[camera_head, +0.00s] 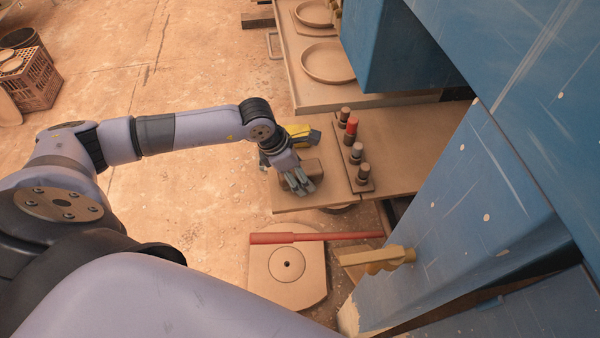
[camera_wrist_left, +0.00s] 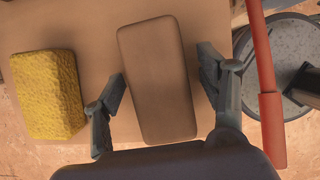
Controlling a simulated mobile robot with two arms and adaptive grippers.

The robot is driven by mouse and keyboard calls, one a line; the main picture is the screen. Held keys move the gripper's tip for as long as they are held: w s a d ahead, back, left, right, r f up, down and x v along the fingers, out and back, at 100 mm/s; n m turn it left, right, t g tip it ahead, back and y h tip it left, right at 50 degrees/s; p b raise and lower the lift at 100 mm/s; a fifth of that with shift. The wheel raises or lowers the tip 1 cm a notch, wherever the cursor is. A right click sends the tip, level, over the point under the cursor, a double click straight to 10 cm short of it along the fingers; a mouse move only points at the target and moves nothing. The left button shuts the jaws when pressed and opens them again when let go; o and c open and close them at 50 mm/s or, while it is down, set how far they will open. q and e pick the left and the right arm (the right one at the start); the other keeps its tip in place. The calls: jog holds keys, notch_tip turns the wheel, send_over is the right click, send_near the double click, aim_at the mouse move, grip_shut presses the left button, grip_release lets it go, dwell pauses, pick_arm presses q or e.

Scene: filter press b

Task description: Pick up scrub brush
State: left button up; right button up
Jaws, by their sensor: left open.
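A brown rounded block, which looks like the scrub brush (camera_head: 313,167), lies on the brown shelf (camera_head: 392,172). In the left wrist view the brush (camera_wrist_left: 158,82) lies lengthwise between the two fingers; bristles are not visible. My left gripper (camera_head: 299,182) is open over it. In the left wrist view the gripper (camera_wrist_left: 162,70) has one finger on each side of the brush, with a gap at the right finger; whether the left finger touches cannot be told. My right gripper is not in view.
A yellow sponge (camera_wrist_left: 48,94) lies left of the brush in the wrist view. A rack with several knobs, one red (camera_head: 350,130), stands on the shelf. A red bar (camera_head: 315,237) crosses below it. The blue machine (camera_head: 470,200) fills the right.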

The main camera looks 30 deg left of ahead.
pick_arm(q)
jog(key=c, duration=1.3)
jog(key=shift+r+p, duration=0.35)
jog(key=shift+p, duration=0.15)
jog(key=shift+w+r, duration=0.1)
jog(key=shift+r, duration=0.2)
notch_tip(320, 180, up, 19)
jog(key=shift+r+b, duration=0.15)
jog(key=shift+b, duration=0.85)
